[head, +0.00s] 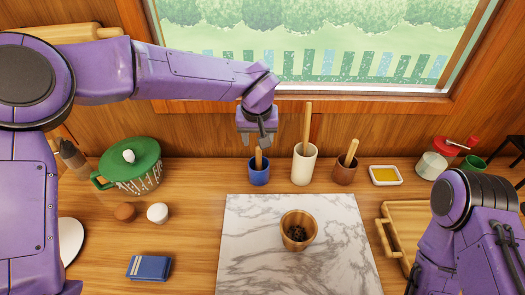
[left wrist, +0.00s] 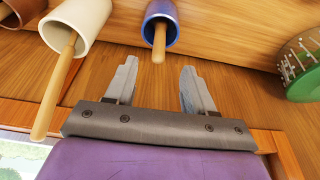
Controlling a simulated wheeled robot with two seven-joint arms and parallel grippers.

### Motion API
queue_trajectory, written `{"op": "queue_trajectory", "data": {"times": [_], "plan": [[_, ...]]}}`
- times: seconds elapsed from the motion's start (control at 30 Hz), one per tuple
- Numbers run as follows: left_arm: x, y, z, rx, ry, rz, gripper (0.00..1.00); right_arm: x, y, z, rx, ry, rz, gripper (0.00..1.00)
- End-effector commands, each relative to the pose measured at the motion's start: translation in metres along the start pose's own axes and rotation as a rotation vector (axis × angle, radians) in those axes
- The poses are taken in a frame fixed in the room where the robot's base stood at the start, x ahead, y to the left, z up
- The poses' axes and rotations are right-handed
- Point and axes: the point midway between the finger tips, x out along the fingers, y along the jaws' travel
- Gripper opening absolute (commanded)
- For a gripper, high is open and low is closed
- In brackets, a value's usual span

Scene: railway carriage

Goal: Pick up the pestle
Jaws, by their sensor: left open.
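Three cups with wooden sticks stand along the back: blue cup (head: 259,175), tall cream cup (head: 303,167) and brown cup (head: 345,174). Their wooden handles are the blue cup's stick (head: 259,158), the cream cup's stick (head: 308,122) and the brown cup's stick (head: 351,152). I cannot tell which is the pestle; lower ends are hidden. My left gripper (head: 258,142) is open and empty above the blue cup. In the left wrist view, the blue cup's stick (left wrist: 159,45) ends in line with the gap between the fingertips (left wrist: 157,68).
A wooden bowl with dark grains (head: 299,230) stands on a marble slab (head: 250,260). A yellow-filled dish (head: 385,175) and a wooden tray (head: 387,240) are right. The window wall is close behind.

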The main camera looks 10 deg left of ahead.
Motion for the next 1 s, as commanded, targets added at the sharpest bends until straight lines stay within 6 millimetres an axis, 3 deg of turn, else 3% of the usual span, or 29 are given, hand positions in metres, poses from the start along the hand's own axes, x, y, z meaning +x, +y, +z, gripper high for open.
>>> {"op": "queue_trajectory", "data": {"times": [0.37, 0.63, 0.93, 1.0], "plan": [[0.052, -0.001, -0.001, -0.002, -0.001, -0.002, 0.54, -0.010, 0.001, -0.004, 0.000, -0.001, 0.001, 0.43], [0.095, -0.001, -0.009, -0.002, -0.002, -0.003, 0.54, -0.028, 0.003, -0.011, 0.000, -0.001, 0.000, 0.43], [0.105, -0.001, -0.008, -0.003, 0.000, 0.000, 0.54, -0.028, 0.003, -0.011, 0.000, -0.001, 0.000, 0.43], [0.105, -0.002, -0.008, -0.003, 0.000, 0.000, 0.31, -0.028, 0.003, -0.011, 0.000, -0.001, 0.000, 0.43]]}}
